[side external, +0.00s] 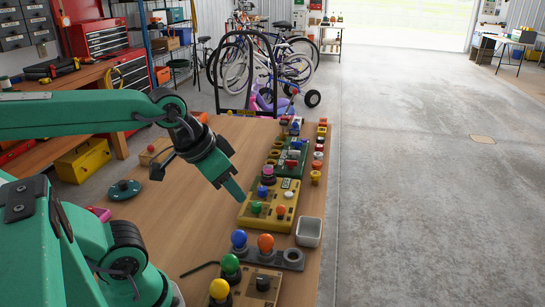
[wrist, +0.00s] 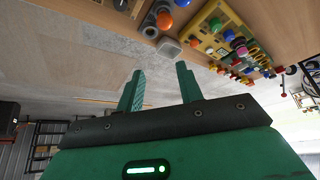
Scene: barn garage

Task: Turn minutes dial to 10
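I cannot make out a dial marked for minutes in either view. A dark knob on a wooden box (side external: 262,283) at the front of the table could be a dial, but its markings are too small to read. My green gripper (side external: 235,190) points down at the left edge of the yellow panel (side external: 258,222), apparently above it. The yellow panel has green, white and blue knobs; it also shows in the wrist view (wrist: 207,32). In the wrist view my gripper (wrist: 160,85) has its two fingers spread apart with nothing between them.
Blue (side external: 239,238) and orange (side external: 265,243) round knobs stand on a dark plate in front of the panel. A small white bin (side external: 309,232) sits at the right table edge. More control panels run toward the back. A teal disc (side external: 124,189) lies left; the table between is mostly clear.

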